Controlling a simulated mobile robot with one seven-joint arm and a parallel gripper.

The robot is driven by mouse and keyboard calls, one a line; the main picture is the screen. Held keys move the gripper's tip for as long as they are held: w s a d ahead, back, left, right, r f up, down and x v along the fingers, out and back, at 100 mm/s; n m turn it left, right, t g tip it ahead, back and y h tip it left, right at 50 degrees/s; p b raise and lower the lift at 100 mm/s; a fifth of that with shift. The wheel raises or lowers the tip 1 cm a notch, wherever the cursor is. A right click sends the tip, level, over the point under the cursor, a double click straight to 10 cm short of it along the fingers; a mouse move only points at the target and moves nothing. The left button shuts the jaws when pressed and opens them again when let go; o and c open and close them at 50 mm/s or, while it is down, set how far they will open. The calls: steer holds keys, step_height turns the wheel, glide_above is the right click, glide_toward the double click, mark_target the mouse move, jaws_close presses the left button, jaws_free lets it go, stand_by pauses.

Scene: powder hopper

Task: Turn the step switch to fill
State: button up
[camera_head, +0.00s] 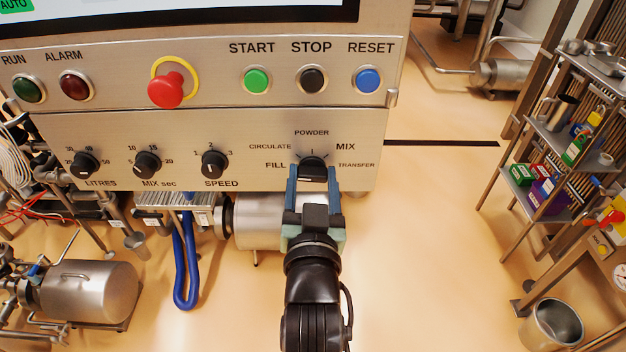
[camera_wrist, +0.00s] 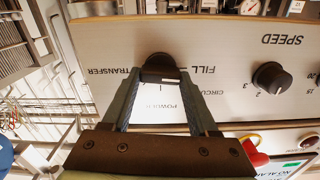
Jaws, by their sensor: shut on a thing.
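The step switch (camera_head: 312,163) is a black rotary knob at the lower right of the steel panel. The labels FILL, CIRCULATE, POWDER, MIX and TRANSFER stand around it, with FILL at its left. My gripper (camera_head: 313,176) comes from below, its two blue fingers on the left and right sides of the knob, shut on it. The wrist view shows the panel upside down, with the step switch (camera_wrist: 160,66) between the fingertips of my gripper (camera_wrist: 162,76). The fingers hide part of the knob, and I cannot tell for sure which label its pointer faces.
The LITRES (camera_head: 84,164), MIX sec (camera_head: 147,164) and SPEED (camera_head: 214,164) knobs are in a row to the left. Above are a red emergency stop (camera_head: 166,90) and the START (camera_head: 257,80), STOP (camera_head: 312,79) and RESET (camera_head: 368,80) buttons.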

steer(key=shift+n, duration=0.6)
steer(key=o, duration=1.4)
steer(key=s+b, duration=0.3)
steer(key=s, duration=1)
